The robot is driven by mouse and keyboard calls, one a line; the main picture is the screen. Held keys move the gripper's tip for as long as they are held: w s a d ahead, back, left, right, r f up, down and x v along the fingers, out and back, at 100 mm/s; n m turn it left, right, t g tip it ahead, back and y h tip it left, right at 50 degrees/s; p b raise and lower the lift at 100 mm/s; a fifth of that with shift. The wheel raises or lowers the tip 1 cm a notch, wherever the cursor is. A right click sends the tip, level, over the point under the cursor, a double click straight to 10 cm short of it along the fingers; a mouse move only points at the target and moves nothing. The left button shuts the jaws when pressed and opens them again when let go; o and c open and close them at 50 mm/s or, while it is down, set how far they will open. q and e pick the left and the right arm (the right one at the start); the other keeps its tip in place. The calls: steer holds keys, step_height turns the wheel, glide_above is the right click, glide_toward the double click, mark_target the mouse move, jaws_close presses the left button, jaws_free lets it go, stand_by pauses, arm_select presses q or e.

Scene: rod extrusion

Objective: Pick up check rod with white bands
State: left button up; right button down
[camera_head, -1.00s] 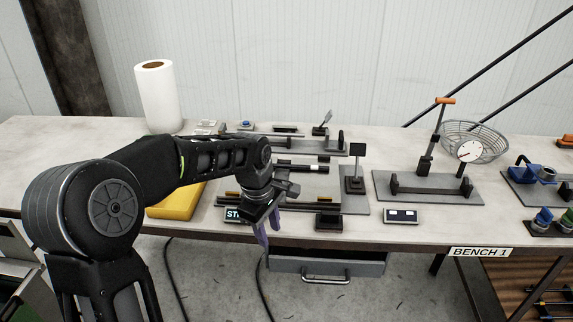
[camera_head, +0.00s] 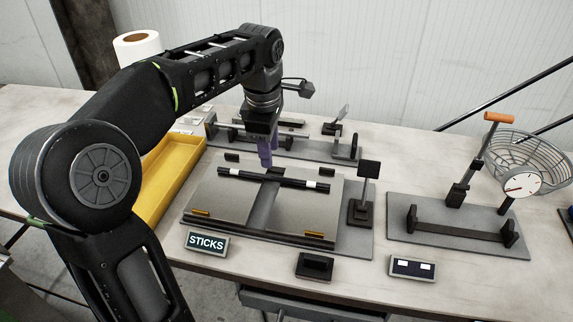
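The check rod, a black rod with a white band near each end (camera_head: 290,181), lies across the upper part of a grey plate fixture (camera_head: 225,198). My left gripper (camera_head: 265,163) points down with its purple fingers just behind or above the middle of the rod. The fingers overlap in this view, so their gap is hidden, and I cannot tell whether they touch the rod. My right gripper is out of view.
A yellow tray (camera_head: 188,160) stands left of the fixture. A black upright stand (camera_head: 361,206) is at its right. A dial gauge fixture (camera_head: 460,238) and wire basket (camera_head: 525,160) are further right. A STICKS sign (camera_head: 207,242) stands in front.

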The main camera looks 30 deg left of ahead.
mark_target(271, 177)
arm_select(q)
steer(key=shift+s+r, duration=0.1)
steer(key=shift+s, duration=0.05)
steer(key=shift+w+f, duration=0.15)
steer(key=shift+f, duration=0.55)
steer(key=shift+w+f, duration=0.1)
steer(key=shift+f, duration=0.55)
steer(key=f, duration=0.3)
steer(key=f+p, duration=0.1)
steer(key=f, duration=0.1)
steer(key=shift+w+a+f, duration=0.1)
steer(key=shift+w+a, duration=0.1)
steer(key=shift+w, duration=0.15)
steer(key=shift+c, duration=0.3)
jaws_close()
